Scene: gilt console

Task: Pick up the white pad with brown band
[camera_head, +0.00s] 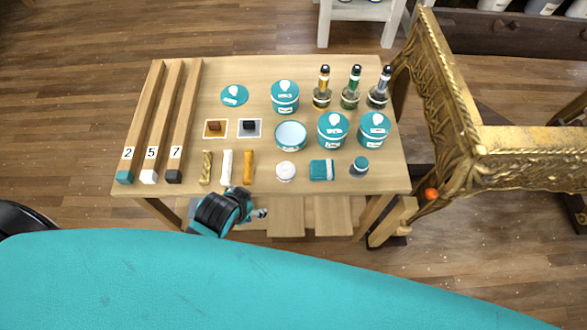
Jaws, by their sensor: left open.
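A small round white pad (286,171) lies near the front edge of the wooden table, between an orange stick (249,167) and a folded teal cloth (322,170). A brown band is too small to make out clearly on it. My left gripper (261,213), teal and black, is at the table's front edge, to the left of the pad and nearer to me. Its small fingers are open and empty, apart from the pad. Part of the front edge is hidden behind it. My right gripper is not in view.
Teal-lidded tins (333,130) and dark-capped bottles (350,93) stand behind the pad. A small teal-capped jar (359,166) stands to the right. Long wooden bars (158,115) lie at the left. A gilt console (450,120) stands close to the table's right side.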

